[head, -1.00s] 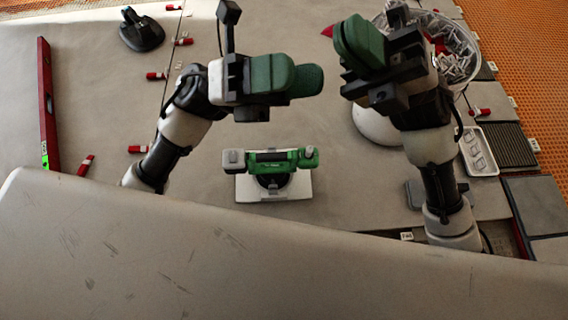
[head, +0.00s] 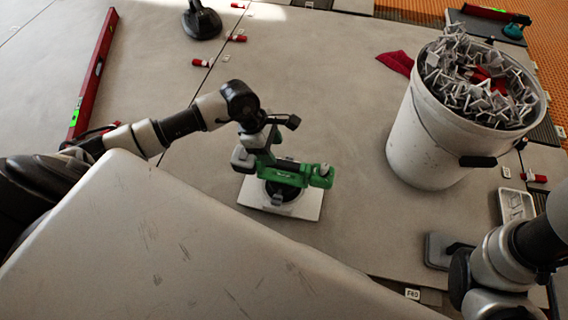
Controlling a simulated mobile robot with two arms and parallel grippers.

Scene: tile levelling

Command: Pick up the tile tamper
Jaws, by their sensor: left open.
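The tile tamper (head: 285,176) appears to be the green and black tool on a pale square base plate (head: 302,207), standing on the large grey slab. My left gripper (head: 260,154) is open and points down at the left part of the tamper's green handle. The gripper partly hides that end, and I cannot tell whether its fingers touch it. My right arm shows at the lower right edge, but its gripper is out of view.
A white bucket (head: 425,142) full of grey clips stands at the right. A red level (head: 93,72) lies at the left, a black suction cup (head: 202,22) at the back. A red cloth (head: 396,63) lies beside the bucket. A grey block (head: 437,250) lies at the lower right.

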